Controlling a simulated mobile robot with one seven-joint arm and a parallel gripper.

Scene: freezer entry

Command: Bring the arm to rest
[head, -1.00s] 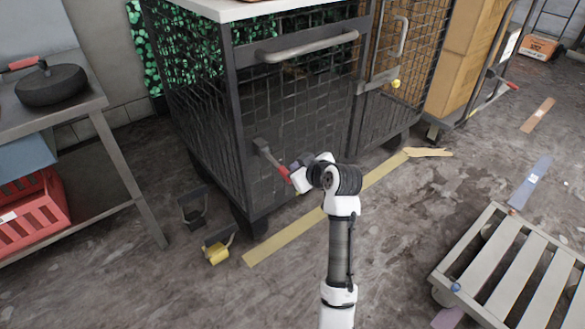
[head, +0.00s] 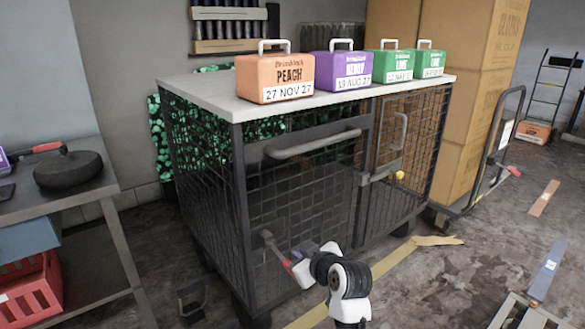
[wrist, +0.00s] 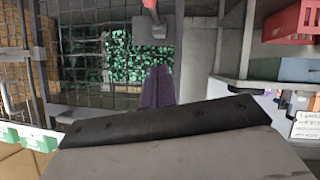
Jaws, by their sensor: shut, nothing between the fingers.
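My arm reaches forward from the bottom of the head view, bent low before the front of a dark wire-mesh cage cart (head: 300,190). My gripper (head: 304,250) is close to a red-tipped grey lever (head: 273,247) on the cart's front. In the wrist view the purple fingers of my gripper (wrist: 158,75) are together with nothing between them. The lever's grey plate (wrist: 153,28) shows just beyond the fingertips there, with a red part at the top edge. I cannot tell whether the fingers touch it.
Peach (head: 275,78), purple (head: 342,70) and green boxes stand on the cart's white top (head: 215,94). A metal table (head: 75,205) with a black pan (head: 68,170) is at left, a red crate (head: 30,295) below. A slatted pallet (head: 525,312) is at lower right.

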